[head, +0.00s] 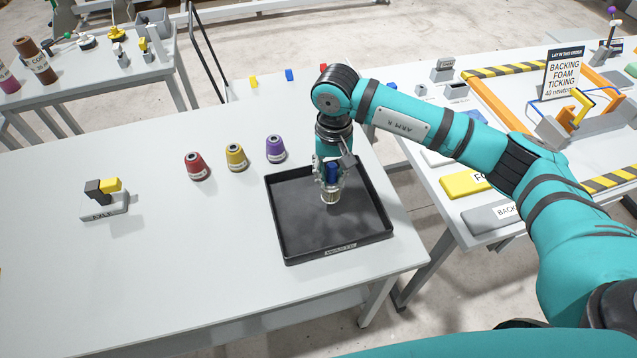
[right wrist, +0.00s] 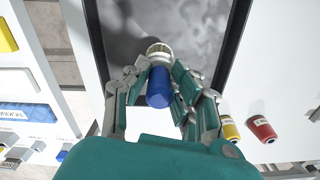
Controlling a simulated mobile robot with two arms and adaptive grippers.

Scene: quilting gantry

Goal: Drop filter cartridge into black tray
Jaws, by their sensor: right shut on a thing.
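The black tray (head: 300,238) lies on the grey-white table, with a small label on its front edge. My right gripper (head: 330,180) is over the tray, pointing down. It is shut on the filter cartridge (head: 331,173), which has a blue upper part and a pale, clear-looking lower end. In the right wrist view the cartridge (right wrist: 158,88) sits between the fingers (right wrist: 160,85), its pale end toward the tray floor (right wrist: 200,25). Whether that end touches the tray floor I cannot tell. My left gripper is not in view.
A grey holder with a yellow part (head: 105,198) is at the left. The table's front middle is clear. A second table (head: 460,150) with a striped frame stands at the right.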

